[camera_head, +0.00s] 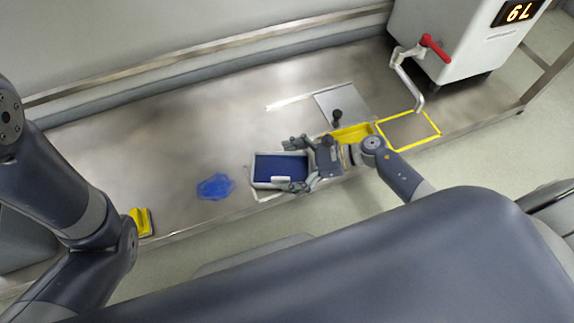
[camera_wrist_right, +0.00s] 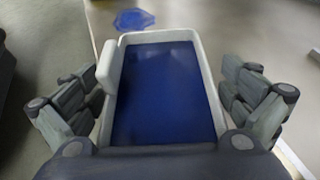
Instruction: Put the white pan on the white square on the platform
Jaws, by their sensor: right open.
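The white pan (camera_head: 252,172) stands near the platform's front edge, with a flat dark-blue inside. It fills the middle of the right wrist view (camera_wrist_right: 209,82). My right gripper (camera_head: 292,166) is open at the pan's right end, one finger on each side. In the wrist view gaps show between the fingers and much of the pan's walls, and I see no firm grip. A white line (camera_head: 290,101) on the platform (camera_head: 165,130) runs beside and behind a grey plate (camera_head: 335,99); no whole white square shows. My left arm enters at left, its gripper out of view.
A blue puddle (camera_head: 215,186) lies left of the pan and a yellow sponge-like block (camera_head: 142,222) at the front edge. A yellow tray (camera_head: 352,133) and a yellow-outlined square (camera_head: 425,138) lie right. A white machine (camera_head: 440,35) with a red-handled lever stands at the back right.

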